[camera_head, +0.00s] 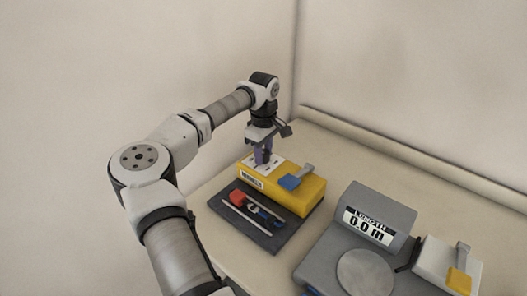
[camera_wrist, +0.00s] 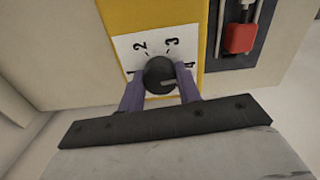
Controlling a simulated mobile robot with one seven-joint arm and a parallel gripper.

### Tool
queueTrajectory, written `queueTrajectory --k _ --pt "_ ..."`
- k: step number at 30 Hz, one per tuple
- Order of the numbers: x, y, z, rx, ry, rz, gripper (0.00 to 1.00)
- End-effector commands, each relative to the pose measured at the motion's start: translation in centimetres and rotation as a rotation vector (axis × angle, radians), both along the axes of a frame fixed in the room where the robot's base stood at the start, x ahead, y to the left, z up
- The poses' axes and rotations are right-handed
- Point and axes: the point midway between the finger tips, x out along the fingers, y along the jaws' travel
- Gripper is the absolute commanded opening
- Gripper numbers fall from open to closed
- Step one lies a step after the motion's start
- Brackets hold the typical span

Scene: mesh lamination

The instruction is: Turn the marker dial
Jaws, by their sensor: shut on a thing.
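The marker dial (camera_wrist: 160,75) is a round black knob with a pale pointer line, on a white plate with numbers; 2 and 3 are readable in the wrist view. The plate sits on top of a yellow box (camera_head: 297,197), which also shows in the wrist view (camera_wrist: 132,15). My gripper (camera_wrist: 160,84) has its two purple fingers on either side of the knob and is shut on it. In the head view my gripper (camera_head: 262,157) points down at the box's left end, and its fingers hide the dial. The pointer line lies toward the right finger in the wrist view.

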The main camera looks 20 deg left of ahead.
Motion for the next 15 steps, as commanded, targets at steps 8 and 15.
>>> queueTrajectory --k 8,15 --pt "0.10 -0.03 0.16 0.000 -0.004 -0.073 0.11" --pt "0.10 -0.03 0.16 0.000 -0.004 -0.083 0.11"
